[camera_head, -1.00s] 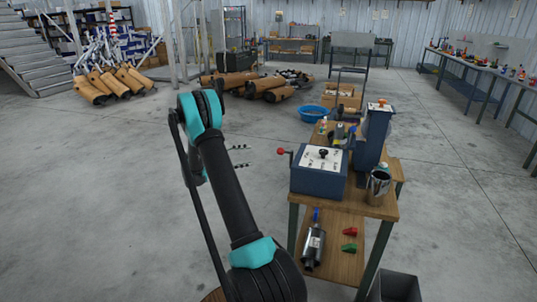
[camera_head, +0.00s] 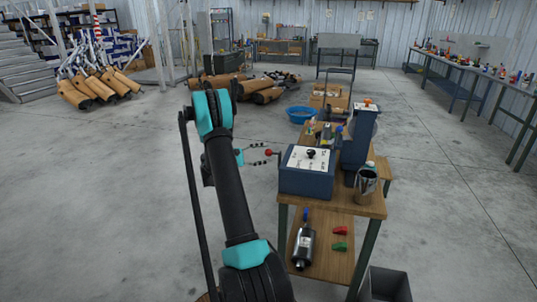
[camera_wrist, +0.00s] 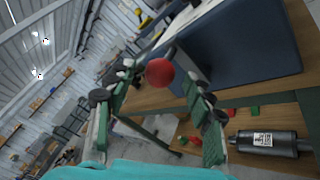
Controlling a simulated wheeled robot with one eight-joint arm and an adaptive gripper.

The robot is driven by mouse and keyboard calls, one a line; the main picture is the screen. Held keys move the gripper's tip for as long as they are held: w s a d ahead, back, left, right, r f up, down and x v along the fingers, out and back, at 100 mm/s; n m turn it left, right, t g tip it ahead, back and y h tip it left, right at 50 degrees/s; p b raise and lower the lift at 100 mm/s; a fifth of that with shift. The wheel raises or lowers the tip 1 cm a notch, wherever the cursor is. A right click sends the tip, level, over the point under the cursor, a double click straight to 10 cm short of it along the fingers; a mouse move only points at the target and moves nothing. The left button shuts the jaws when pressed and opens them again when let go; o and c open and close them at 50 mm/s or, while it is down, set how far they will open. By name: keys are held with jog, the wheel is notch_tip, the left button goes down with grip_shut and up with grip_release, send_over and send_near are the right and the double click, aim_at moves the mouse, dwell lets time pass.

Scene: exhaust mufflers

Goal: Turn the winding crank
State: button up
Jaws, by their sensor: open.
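The winding crank's red ball knob (camera_head: 268,152) sticks out from the left side of a blue box (camera_head: 304,178) on a wooden workbench. The box has a pale top panel with a black knob. My gripper (camera_head: 260,154) is open at the red knob, with its fingers pointing right toward the box. In the wrist view, the red knob (camera_wrist: 160,71) shows between the tips of the two spread fingers, with a gap on either side. The blue box (camera_wrist: 245,45) fills the upper right there. The crank's arm is only partly visible.
A metal cup (camera_head: 366,186) and a tall blue machine (camera_head: 357,145) stand on the bench beside the box. A muffler (camera_head: 304,246) and red and green pieces lie on the lower shelf. Open floor lies to the left.

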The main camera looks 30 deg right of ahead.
jog(key=shift+x, duration=1.4)
jog(key=shift+c, duration=0.2)
grip_shut()
